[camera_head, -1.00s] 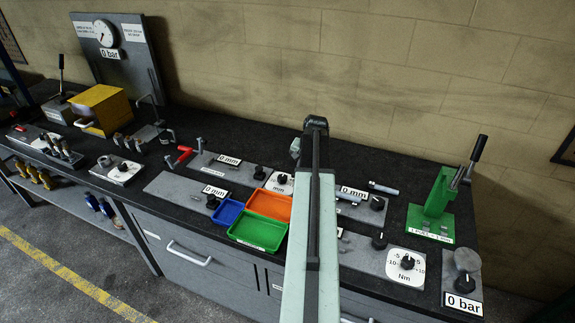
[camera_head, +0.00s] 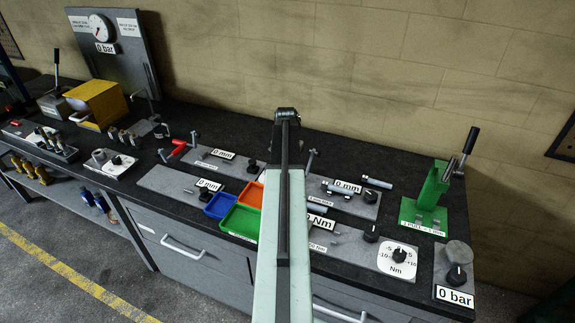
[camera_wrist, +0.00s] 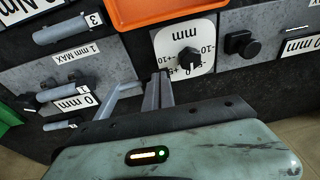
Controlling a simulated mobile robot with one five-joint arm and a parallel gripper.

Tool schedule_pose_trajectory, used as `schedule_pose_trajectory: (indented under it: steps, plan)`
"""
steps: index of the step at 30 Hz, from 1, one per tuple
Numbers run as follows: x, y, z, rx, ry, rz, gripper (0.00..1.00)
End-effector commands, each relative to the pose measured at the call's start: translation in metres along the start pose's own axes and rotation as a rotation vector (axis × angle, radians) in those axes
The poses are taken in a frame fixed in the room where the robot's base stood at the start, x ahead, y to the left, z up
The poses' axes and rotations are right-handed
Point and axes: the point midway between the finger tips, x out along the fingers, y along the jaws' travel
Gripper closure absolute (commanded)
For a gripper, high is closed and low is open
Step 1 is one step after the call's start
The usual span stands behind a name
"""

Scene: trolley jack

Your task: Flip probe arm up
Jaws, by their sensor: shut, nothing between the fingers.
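A light grey lever, which looks like the probe arm (camera_wrist: 118,92), stands out from a grey plate marked 1 mm MAX (camera_wrist: 116,55) in the wrist view. A slim grey upright just right of my arm in the head view (camera_head: 312,158) appears to be the same part. My gripper (camera_wrist: 157,76) has its fingers together and empty. It is beside the lever, to its right in the wrist view; I cannot tell whether they touch. In the head view my arm hides the fingers and the ground behind them.
A mm dial (camera_wrist: 190,58) and an orange tray (camera_wrist: 160,10) lie close to the fingers. A green stand (camera_head: 430,190) is at the right, a blue tray (camera_head: 219,206) left of my arm.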

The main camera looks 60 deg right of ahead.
Motion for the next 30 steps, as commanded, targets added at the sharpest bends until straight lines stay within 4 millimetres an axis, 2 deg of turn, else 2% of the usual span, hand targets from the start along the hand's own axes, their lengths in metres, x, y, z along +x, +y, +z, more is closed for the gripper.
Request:
schedule_pose_trajectory:
  steps: [1,7,11,14,27,30]
  plan:
    - [0.001,0.005,-0.002,0.003,0.002,0.009,1.0]
    - [0.0,0.006,-0.002,0.003,0.003,0.011,1.0]
    - [-0.009,0.005,-0.002,0.003,0.003,0.009,1.0]
    - [-0.023,0.002,-0.001,0.001,0.003,0.007,1.0]
    - [-0.124,-0.008,0.0,0.0,0.003,0.003,1.0]
    - [-0.139,-0.01,0.001,0.0,0.003,0.002,1.0]
